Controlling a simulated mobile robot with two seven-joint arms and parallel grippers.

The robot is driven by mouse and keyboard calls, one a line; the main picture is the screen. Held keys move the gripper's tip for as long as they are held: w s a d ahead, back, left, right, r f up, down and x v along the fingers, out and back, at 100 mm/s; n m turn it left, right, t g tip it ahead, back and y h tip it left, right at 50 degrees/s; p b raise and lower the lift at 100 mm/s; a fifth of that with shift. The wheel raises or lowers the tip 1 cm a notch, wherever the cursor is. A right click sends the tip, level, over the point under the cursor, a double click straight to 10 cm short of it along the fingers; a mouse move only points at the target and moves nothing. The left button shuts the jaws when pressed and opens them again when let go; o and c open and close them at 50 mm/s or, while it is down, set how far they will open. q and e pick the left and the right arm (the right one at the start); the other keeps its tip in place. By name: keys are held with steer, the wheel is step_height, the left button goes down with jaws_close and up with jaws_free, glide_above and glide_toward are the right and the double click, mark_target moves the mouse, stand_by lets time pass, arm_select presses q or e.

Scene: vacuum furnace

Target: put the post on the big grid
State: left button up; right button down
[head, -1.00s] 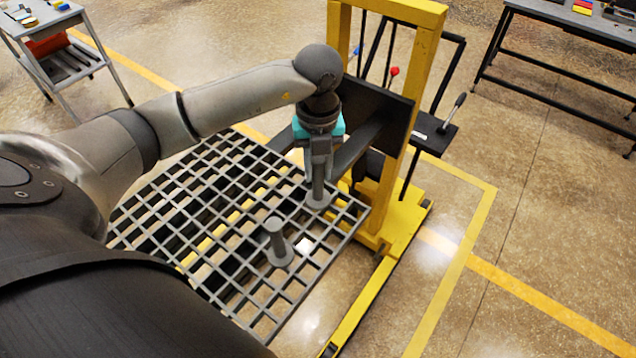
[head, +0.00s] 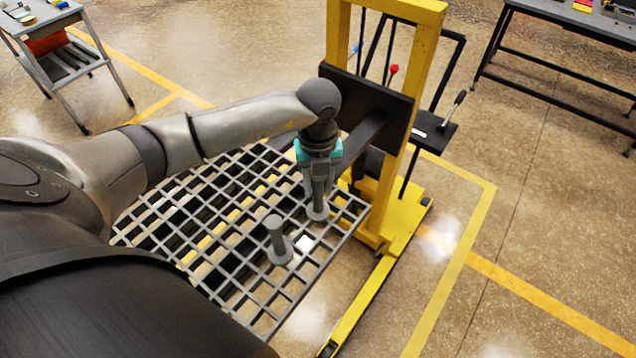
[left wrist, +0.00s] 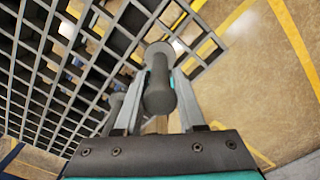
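The post (head: 318,211) is a grey cylinder with a round flange at its foot. It stands upright on the big grid (head: 348,228), near the grid's right corner by the yellow frame. My left gripper (head: 318,188) is over it from above, its fingers on either side of the shaft. In the left wrist view the post (left wrist: 159,95) is between the fingertips (left wrist: 160,82), with gaps showing on both sides, so the gripper looks open. The grid also shows in the left wrist view (left wrist: 88,52). My right gripper is not in view.
A second grey post (head: 277,240) stands on the grid, close in front and to the left. A yellow lift frame (head: 394,150) with a dark plate (head: 345,88) rises just behind my left gripper. A cart (head: 62,50) and a table (head: 570,22) stand farther off.

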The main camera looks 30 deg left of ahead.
arm_select(q)
steer(key=shift+o, duration=1.3)
step_height(320, 180, up, 12)
steer(key=shift+r+b, duration=0.2)
steer(key=shift+b, duration=0.3)
